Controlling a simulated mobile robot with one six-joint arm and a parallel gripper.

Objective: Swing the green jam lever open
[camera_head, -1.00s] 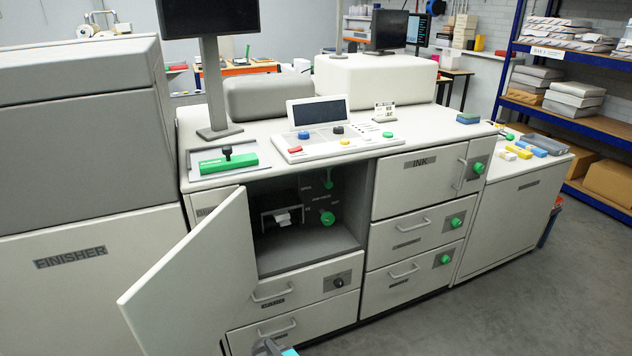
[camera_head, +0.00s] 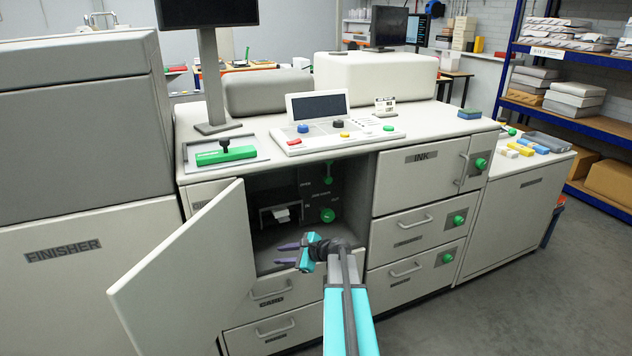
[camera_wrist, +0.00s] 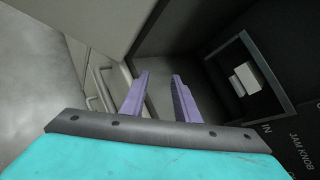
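The green jam lever (camera_head: 328,173) appears to be the small upright green handle high on the back panel of the open dark compartment (camera_head: 345,190). A round green jam knob (camera_head: 327,215) sits below it on the same panel. My gripper (camera_head: 280,254) is open and empty at the front of the compartment, low and to the left of the lever and apart from it. In the wrist view its two purple fingers (camera_wrist: 160,76) are spread with nothing between them. The lever does not show there, but the "JAM KNOB" lettering (camera_wrist: 306,148) does.
The open compartment door (camera_head: 190,275) stands out to the left of my gripper. A dark frame (camera_head: 280,213) with white paper sits inside, also in the wrist view (camera_wrist: 250,78). Drawers (camera_head: 285,290) lie below. The ink door (camera_head: 415,190) on the right is shut.

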